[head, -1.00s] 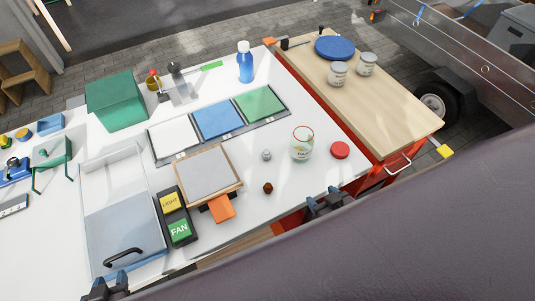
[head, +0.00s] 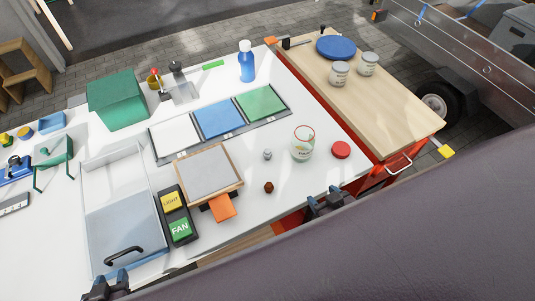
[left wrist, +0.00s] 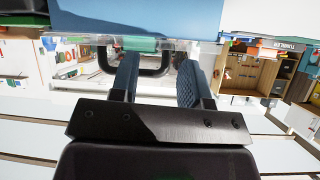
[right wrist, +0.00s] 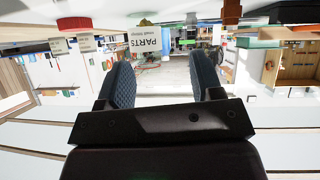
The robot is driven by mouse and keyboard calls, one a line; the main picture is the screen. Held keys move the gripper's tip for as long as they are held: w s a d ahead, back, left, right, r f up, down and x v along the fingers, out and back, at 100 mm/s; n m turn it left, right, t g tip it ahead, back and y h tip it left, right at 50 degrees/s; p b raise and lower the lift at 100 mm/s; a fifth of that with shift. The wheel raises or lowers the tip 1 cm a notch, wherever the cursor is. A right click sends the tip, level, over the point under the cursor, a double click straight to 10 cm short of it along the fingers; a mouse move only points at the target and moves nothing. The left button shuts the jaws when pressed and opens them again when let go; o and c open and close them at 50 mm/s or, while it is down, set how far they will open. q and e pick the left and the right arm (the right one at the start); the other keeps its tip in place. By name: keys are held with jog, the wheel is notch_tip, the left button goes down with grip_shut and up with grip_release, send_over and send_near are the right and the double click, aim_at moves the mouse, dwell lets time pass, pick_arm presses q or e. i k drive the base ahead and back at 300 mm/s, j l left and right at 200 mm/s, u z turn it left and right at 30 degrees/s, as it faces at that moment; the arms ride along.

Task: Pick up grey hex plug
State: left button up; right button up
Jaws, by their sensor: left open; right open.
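A small grey plug (head: 267,154) stands on the white bench top, left of the glass parts jar (head: 303,143). A small brown hex-like piece (head: 269,187) lies nearer the front edge; it is too small to make out fully. My right gripper (head: 328,202) is at the bench's front edge, right of both pieces and apart from them. It is open and empty in the right wrist view (right wrist: 163,80). My left gripper (head: 105,288) is at the lower left, near the black-handled tray. It is open and empty in the left wrist view (left wrist: 156,78).
A red lid (head: 341,150) lies right of the jar. A framed grey pad (head: 208,174), an orange block (head: 222,207) and the LIGHT and FAN switches (head: 176,215) are left of the plug.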

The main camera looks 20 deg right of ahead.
aim_at(266, 153)
jog(key=k+u, duration=0.3)
jog(key=k, duration=0.15)
jog(key=k+j+u, duration=0.15)
jog(key=k+u, duration=0.15)
jog(key=k, duration=0.1)
